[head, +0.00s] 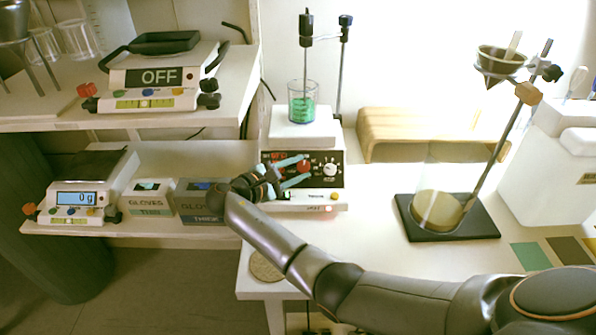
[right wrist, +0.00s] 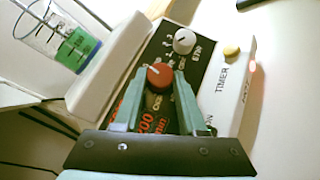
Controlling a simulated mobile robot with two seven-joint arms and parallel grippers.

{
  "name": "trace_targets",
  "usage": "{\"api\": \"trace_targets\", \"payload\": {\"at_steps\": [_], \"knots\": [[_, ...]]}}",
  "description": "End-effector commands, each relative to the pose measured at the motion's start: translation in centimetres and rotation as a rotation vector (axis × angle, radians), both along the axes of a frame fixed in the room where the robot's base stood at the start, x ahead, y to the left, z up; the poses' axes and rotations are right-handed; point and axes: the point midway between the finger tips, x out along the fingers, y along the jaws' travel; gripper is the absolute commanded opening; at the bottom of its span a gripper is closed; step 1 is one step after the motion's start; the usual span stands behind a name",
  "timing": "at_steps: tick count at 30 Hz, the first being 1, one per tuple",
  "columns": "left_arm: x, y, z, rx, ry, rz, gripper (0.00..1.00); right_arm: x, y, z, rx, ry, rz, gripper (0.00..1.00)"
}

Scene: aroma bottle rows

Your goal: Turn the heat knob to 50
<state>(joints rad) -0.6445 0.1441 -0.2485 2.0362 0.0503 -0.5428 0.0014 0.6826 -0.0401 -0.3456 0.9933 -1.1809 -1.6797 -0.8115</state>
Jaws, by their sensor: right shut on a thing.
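The hotplate stirrer (head: 304,130) stands on the white table with a black front panel and a pale lower edge. Its red knob (right wrist: 160,77) has a white pointer mark, and a white knob (head: 330,169) sits to its right. The white knob also shows in the right wrist view (right wrist: 184,41). My right gripper (head: 297,170) reaches the panel, with its green fingers shut around the red knob. In the right wrist view the fingers (right wrist: 160,88) lie on both sides of it. Red display digits are partly hidden by the fingers, and the setting cannot be read. My left gripper is not in view.
A beaker of green liquid (head: 302,104) stands on the hotplate under a stirring rod. A funnel stand on a black base (head: 455,231) is to the right. Balances and glove boxes (head: 147,197) are at left. A yellow button (right wrist: 231,50) is near the knobs.

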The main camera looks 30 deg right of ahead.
Motion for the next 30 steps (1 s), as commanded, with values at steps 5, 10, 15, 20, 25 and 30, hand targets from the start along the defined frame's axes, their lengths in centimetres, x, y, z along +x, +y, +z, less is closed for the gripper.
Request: {"api": "trace_targets", "payload": {"at_steps": [5, 10, 15, 20, 25, 30], "knots": [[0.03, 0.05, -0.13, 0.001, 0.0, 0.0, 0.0, -0.01, -0.05, -0.02, 0.054, -0.029, -0.055, 0.0], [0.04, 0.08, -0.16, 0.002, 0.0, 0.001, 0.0, 0.02, -0.08, 0.01, 0.079, -0.046, -0.08, 0.0], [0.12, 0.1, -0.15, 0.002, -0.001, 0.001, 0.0, 0.03, -0.1, 0.01, 0.089, -0.051, -0.089, 0.0], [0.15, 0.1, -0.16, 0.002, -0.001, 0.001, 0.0, 0.02, -0.11, 0.02, 0.089, -0.052, -0.09, 0.0], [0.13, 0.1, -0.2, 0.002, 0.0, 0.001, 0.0, 0.02, -0.13, 0.02, 0.088, -0.051, -0.09, 0.0], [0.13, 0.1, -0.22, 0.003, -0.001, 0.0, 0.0, 0.05, -0.12, 0.06, 0.088, -0.051, -0.089, 0.59]]}}
